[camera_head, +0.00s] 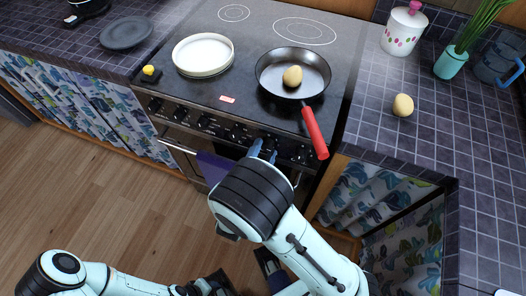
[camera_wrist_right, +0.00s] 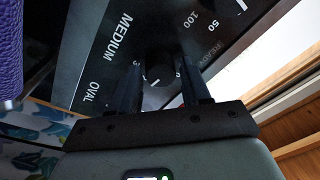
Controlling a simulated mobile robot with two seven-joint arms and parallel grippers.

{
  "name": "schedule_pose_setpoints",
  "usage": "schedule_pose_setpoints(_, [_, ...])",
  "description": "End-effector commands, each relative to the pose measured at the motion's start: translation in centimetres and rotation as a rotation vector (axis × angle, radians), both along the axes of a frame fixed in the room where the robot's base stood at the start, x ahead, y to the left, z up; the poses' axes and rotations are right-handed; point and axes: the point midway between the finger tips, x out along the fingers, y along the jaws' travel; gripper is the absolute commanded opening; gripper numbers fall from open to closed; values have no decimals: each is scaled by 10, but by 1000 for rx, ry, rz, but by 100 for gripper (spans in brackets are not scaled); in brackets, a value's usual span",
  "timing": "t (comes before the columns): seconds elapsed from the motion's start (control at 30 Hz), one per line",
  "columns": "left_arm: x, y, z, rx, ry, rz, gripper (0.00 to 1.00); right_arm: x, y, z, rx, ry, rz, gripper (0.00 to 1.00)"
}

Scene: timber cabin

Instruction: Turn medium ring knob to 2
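The stove's front panel carries a row of black knobs, seen in the head view. In the right wrist view one dark knob (camera_wrist_right: 158,70) with a white mark shows beside the word MEDIUM, with a 0 near it. My right gripper (camera_head: 263,150) is at the panel below the pan; its hand hides part of the knob row. In the right wrist view its two fingers (camera_wrist_right: 162,88) are apart, one on each side of the knob, with gaps visible; contact cannot be told. My left gripper (camera_head: 207,286) is low at the bottom edge, away from the stove, its fingers unclear.
A pan (camera_head: 275,68) holding a potato-like item stands on the hob, its red handle (camera_head: 314,132) jutting past the front edge near my right gripper. A white round dish (camera_head: 203,54) stands left of it. A purple cloth (camera_head: 214,168) hangs on the oven front.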

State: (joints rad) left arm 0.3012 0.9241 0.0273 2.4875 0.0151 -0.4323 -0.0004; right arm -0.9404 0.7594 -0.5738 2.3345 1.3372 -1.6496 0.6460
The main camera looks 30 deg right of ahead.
Motion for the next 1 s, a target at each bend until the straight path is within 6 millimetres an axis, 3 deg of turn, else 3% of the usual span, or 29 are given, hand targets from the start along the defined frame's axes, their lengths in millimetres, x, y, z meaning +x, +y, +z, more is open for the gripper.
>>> schedule_pose_setpoints(0.47, [0,0,0,0,0,0,43,-7,9,-1,-1,1,3,62])
schedule_pose_setpoints(1.0, [0,0,-1,0,-1,0,43,-75,92,-10,-1,0,5,62])
